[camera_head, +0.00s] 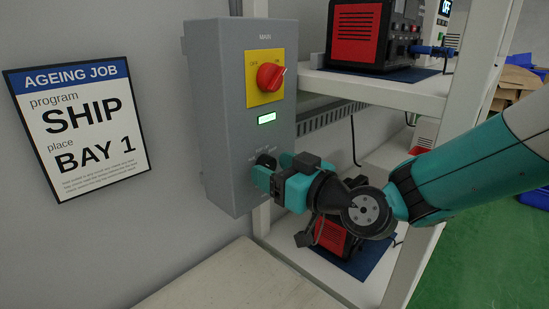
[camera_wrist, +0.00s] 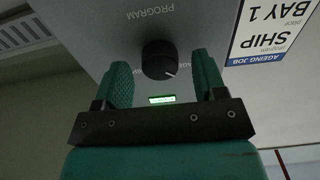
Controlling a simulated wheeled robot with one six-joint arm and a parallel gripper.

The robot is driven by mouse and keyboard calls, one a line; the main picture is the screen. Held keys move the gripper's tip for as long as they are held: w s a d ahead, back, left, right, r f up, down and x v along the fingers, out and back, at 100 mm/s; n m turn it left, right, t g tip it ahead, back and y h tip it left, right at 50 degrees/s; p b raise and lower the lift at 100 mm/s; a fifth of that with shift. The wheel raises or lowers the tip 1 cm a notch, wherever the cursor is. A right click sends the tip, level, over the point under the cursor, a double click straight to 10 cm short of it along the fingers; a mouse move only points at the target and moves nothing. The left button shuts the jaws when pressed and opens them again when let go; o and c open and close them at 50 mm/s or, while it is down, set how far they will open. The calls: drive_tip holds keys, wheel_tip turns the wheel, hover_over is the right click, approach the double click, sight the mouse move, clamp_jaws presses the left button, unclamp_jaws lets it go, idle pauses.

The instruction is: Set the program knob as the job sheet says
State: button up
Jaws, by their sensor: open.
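The job sheet (camera_head: 78,128) on the wall at left reads "AGEING JOB, program SHIP, place BAY 1"; it also shows upside down in the wrist view (camera_wrist: 272,30). The black program knob (camera_wrist: 160,59) is on the grey control box (camera_head: 229,134), under a lit green display (camera_head: 266,118). In the wrist view its white mark points to the lower right of the picture. My gripper (camera_head: 273,171) is open at the box front, its teal fingers on either side of the knob, with gaps visible. The head view largely hides the knob (camera_head: 265,160); its position labels are too small to read.
A red main switch (camera_head: 271,77) on a yellow plate sits higher on the box. A white shelf rack (camera_head: 375,88) with red and black units stands right of it. A pale tabletop (camera_head: 235,285) lies below.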

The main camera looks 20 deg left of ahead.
drive_tip(key=shift+w+a, duration=0.1)
drive_tip(key=shift+a, duration=0.15)
drive_tip(key=c, duration=0.9)
